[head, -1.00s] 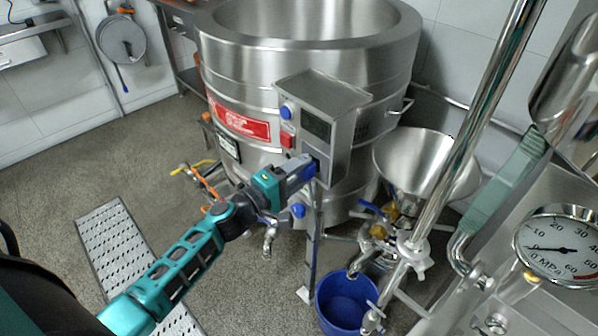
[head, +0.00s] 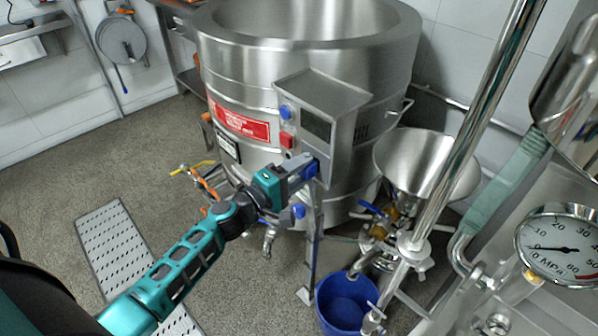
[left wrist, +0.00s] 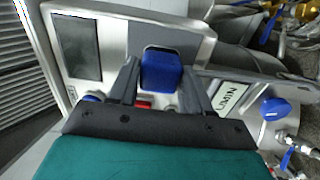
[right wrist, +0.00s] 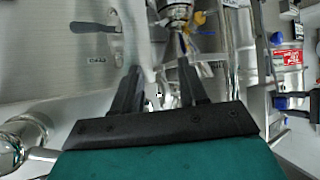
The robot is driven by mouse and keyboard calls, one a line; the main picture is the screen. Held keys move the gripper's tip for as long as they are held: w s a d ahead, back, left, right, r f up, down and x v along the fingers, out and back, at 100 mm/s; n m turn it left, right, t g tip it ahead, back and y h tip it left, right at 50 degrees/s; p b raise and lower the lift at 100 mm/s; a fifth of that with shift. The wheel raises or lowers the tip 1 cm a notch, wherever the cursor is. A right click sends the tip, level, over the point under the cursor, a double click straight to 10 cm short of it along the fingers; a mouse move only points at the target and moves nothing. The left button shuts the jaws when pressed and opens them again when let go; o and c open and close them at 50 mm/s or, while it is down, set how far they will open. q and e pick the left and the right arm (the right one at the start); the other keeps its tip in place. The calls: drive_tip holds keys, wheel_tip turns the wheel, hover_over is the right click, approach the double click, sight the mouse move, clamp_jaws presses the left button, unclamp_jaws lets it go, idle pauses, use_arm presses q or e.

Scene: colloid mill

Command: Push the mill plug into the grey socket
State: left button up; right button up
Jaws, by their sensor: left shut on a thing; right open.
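The blue mill plug (head: 313,168) is at the tip of my left gripper (head: 303,173) in the head view, beside the lower part of the steel control box. In the left wrist view, the plug (left wrist: 161,72) sits between the two dark fingers of my left gripper (left wrist: 160,66), which is shut on it. Its far end is against or just before a grey face with a dark-edged recess. I cannot tell whether that is the grey socket, or whether the plug is inside it. My right gripper (right wrist: 158,76) is open and empty in the right wrist view; the head view does not show it.
The control box (head: 345,105) is fixed to a large steel kettle (head: 230,75). A steel funnel (head: 415,160) and pipework stand to the right, with a blue bucket (head: 345,305) below. A pressure gauge (head: 562,235) is near right. Floor is open at left, around a perforated grate (head: 105,225).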

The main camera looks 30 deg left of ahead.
use_arm(q)
drive_tip(key=shift+w+d, duration=0.1)
drive_tip(key=shift+w, duration=0.2)
drive_tip(key=o, duration=1.1)
drive_tip(key=shift+c, duration=0.2)
drive_tip(key=b+v, duration=0.2)
drive_tip(key=v, duration=1.1)
drive_tip(key=shift+d, duration=0.1)
drive_tip(key=s+d+f+m+g+y, duration=0.2)
drive_tip(key=s+d+f+m+g, duration=0.1)
drive_tip(key=m, duration=0.5)
drive_tip(key=s+d+f+m+g+y+p, duration=0.1)
drive_tip(key=s+d+f+m+g, duration=0.2)
drive_tip(key=s+d+f+m, duration=0.2)
wheel_tip(320, 180, down, 5)
drive_tip(key=d+m, duration=0.3)
drive_tip(key=shift+s+m+y, duration=0.25)
drive_tip(key=shift+m+y, duration=0.15)
